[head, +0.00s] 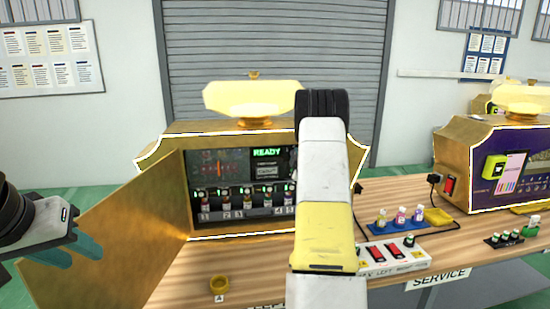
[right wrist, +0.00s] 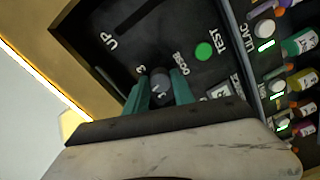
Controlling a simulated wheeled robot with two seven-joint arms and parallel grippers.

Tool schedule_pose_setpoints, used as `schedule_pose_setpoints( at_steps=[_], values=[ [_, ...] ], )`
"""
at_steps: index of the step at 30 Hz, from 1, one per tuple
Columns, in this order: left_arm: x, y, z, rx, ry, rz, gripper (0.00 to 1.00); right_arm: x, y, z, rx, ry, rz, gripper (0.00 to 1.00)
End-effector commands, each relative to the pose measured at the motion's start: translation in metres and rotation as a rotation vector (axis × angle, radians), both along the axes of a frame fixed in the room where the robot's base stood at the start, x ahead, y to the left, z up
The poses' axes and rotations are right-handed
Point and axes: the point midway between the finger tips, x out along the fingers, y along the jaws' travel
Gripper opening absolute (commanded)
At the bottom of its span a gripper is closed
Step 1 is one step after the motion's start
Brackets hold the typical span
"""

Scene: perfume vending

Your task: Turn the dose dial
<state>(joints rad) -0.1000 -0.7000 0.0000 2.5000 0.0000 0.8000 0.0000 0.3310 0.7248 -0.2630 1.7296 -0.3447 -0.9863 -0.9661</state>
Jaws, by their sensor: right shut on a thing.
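The dose dial (right wrist: 160,84) is a dark round knob on the black panel, beside the printed word DOSE in the right wrist view. My right gripper (right wrist: 160,88) is shut on the dial, one teal finger on each side. In the head view my right arm hides this gripper and the dial. The gold vending machine (head: 160,150) stands with its door (head: 115,240) swung open to the left, and its screen (head: 268,153) reads READY. My left gripper (head: 70,250) is open and empty, in front of the door's left part.
A green TEST button (right wrist: 204,51) is close to the dial on the right. Several bottles (right wrist: 300,40) stand in a row further right.

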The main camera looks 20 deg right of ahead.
Motion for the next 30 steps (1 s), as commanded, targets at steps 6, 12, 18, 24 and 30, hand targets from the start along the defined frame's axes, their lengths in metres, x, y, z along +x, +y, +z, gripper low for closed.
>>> schedule_pose_setpoints(
  at_steps=[6,12,18,24,30],
  values=[
    [0.0,0.0,0.0,0.0,0.0,0.0,0.36,0.0003,0.0014,-0.001,-0.199,0.051,0.002,0.0],
    [0.0,0.0,0.0,0.0,0.0,0.0,0.36,0.0002,0.0011,-0.0012,-0.382,0.096,0.001,0.0],
    [0.0,0.0,0.0,0.0,0.0,0.0,0.36,0.0,0.0009,-0.0007,-0.559,0.138,0.001,0.0],
    [0.0,0.0,0.0,0.0,0.0,0.0,0.36,-0.0001,0.0007,-0.0009,-0.707,0.173,0.002,0.0],
    [0.0,0.0,0.0,0.0,0.0,0.0,0.36,-0.0002,0.0006,-0.0005,-0.809,0.198,0.002,0.0]
  ],
)
